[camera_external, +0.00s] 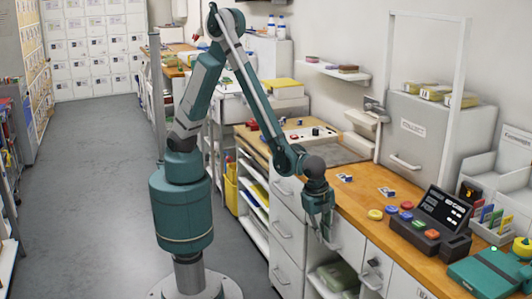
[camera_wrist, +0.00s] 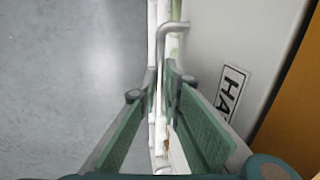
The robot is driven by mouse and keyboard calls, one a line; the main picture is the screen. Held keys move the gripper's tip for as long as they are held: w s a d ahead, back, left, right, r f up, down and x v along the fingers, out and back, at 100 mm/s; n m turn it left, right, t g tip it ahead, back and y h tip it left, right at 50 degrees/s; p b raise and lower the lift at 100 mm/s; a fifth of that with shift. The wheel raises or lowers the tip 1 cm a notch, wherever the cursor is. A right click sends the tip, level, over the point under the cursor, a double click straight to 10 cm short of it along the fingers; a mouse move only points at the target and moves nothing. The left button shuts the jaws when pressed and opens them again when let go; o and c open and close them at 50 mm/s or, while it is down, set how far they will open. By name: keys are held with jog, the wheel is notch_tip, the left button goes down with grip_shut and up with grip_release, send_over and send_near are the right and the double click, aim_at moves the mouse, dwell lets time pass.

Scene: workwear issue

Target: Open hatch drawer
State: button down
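The white hatch drawer front (camera_wrist: 236,30), with a label reading "HA" and then cut off, is at the right of the wrist view. In the external view the white front (camera_external: 349,238) below the wooden counter is partly behind my gripper (camera_external: 325,238). A pale bar handle (camera_wrist: 173,28) stands out from the front and runs down between the fingers of my gripper (camera_wrist: 161,70). The fingers point along the front, one on each side of the bar. A narrow gap shows between the tips; I cannot tell whether they press on the bar. The drawer looks closed.
Below is an open shelf with a green bundle (camera_external: 338,275). Other drawers (camera_external: 287,222) stand to the left. The counter (camera_external: 357,203) holds coloured buttons and a dark console (camera_external: 443,212). A grey box labelled "COLLECT" (camera_external: 432,124) stands behind. The grey floor (camera_external: 85,190) at left is clear.

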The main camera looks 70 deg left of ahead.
jog(key=s+b, duration=0.1)
jog(key=s, duration=3.1)
jog(key=c, duration=2.8)
grip_release()
jog(key=shift+r, duration=0.15)
jog(key=shift+s+r, duration=0.35)
jog(key=shift+r, duration=1.55)
jog(key=shift+s+r, duration=0.35)
jog(key=shift+r, duration=1.6)
jog(key=shift+s+r, duration=0.35)
jog(key=shift+r, duration=1.55)
